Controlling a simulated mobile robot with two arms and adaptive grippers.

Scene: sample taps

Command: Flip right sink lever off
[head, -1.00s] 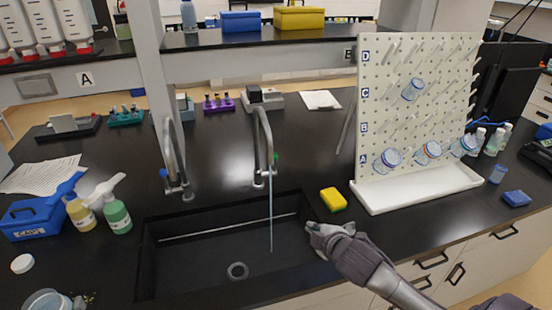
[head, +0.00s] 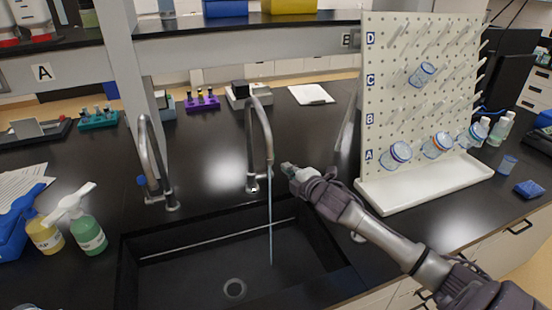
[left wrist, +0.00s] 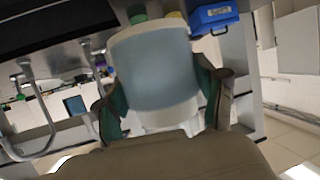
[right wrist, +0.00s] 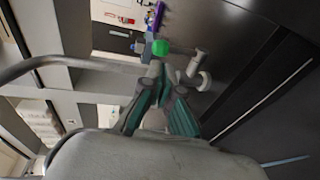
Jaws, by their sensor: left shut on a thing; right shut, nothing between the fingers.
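The right sink tap (head: 263,125) is a grey gooseneck behind the black sink (head: 190,245), and a thin stream of water (head: 270,225) falls from it. Its lever is largely hidden by my right gripper in the head view. In the right wrist view a green knob (right wrist: 160,47) shows on the tap, just beyond the fingertips. My right gripper (head: 288,169) is shut and empty, close to the right of the tap's base; I cannot tell whether it touches. My left gripper (left wrist: 157,100), only in the left wrist view, is shut on a pale bluish-white container (left wrist: 155,70).
The left tap (head: 150,160) stands left of the right one. A pegboard drying rack (head: 410,100) with glassware stands right of my right arm. Green (head: 88,235) and yellow (head: 45,236) bottles stand left of the sink.

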